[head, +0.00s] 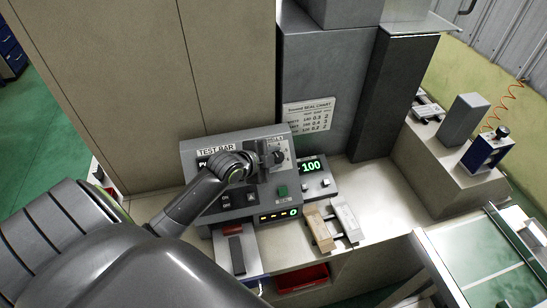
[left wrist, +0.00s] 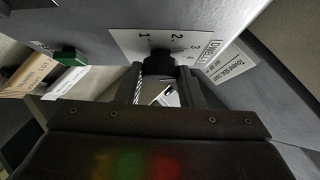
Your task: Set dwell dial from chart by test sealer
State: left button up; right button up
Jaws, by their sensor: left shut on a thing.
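The grey test sealer (head: 205,178), labelled TEST BAR, stands on the bench with a sloped control panel. The dwell dial is a black knob (left wrist: 158,63) on a white numbered plate (left wrist: 128,44); in the head view the knob (head: 279,157) is at the panel's upper right. My left gripper (head: 265,167) reaches the panel from the left and is shut on the knob, with a finger on each side in the left wrist view. The seal chart (head: 309,118) hangs on the grey housing behind, its small figures hard to read. My right gripper is out of view.
A green display (head: 311,167) reading 100 stands right of the panel. A green button (head: 282,191) is below the dial. A red tray (head: 302,278) sits below. The bench right of these is clear.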

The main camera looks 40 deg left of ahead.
pick_arm(q)
jog(key=o, duration=1)
jog(key=shift+s+a+r, duration=0.1)
jog(key=shift+s+r, duration=0.05)
jog(key=shift+s, duration=0.25)
jog(key=b+v, duration=0.1)
jog(key=v, duration=1.5)
jog(key=shift+r, duration=0.2)
jog(key=shift+s, duration=0.15)
